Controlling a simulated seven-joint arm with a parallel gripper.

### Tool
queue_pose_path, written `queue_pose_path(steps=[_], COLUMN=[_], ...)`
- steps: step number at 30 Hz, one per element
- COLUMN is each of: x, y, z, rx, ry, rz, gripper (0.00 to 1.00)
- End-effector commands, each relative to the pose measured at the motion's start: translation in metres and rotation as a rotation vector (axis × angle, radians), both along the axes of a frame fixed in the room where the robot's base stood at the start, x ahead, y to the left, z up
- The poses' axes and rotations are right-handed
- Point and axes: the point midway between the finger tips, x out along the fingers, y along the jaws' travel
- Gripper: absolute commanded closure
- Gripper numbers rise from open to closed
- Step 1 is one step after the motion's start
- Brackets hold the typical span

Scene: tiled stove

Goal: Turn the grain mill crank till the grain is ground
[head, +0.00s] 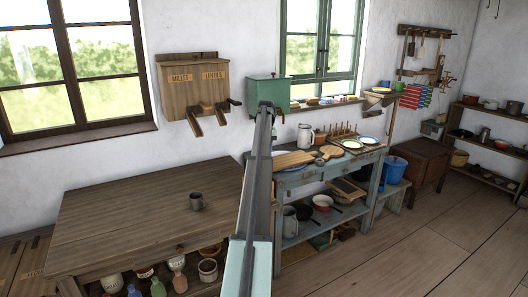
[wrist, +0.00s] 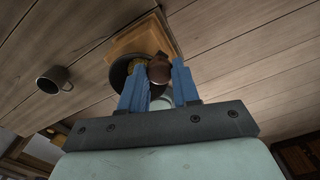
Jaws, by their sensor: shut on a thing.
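In the wrist view the blue fingers of my gripper (wrist: 158,76) stand on either side of a round brown knob (wrist: 159,69) and are shut on it. Close behind the knob is a dark round bowl-like part (wrist: 119,76) with something yellowish inside, partly hidden by the finger and knob. It sits over an orange-brown wooden block (wrist: 138,38), which looks like the mill's base. The crank arm under the knob is mostly hidden. In the head view I cannot make out the mill or my gripper's fingertips.
A grey mug (head: 196,202) stands on the wooden table (head: 120,215), and shows beside the mill in the wrist view (wrist: 53,80). Wall dispensers (head: 194,85) and a green box (head: 262,91) are behind. A blue bench (head: 290,178) with crockery stands right.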

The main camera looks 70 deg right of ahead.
Motion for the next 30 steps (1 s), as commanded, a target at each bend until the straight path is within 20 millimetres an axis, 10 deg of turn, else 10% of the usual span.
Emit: queue_pose_path(steps=[17, 18, 30], x=[-0.0022, -0.0021, -0.0018], y=[0.0005, 0.0005, 0.0005], z=[0.0004, 0.0004, 0.0001], rx=[0.0, 0.0, 0.0], ry=[0.001, 0.001, 0.0], rz=[-0.028, -0.028, -0.027], gripper=[1.0, 0.65, 0.44])
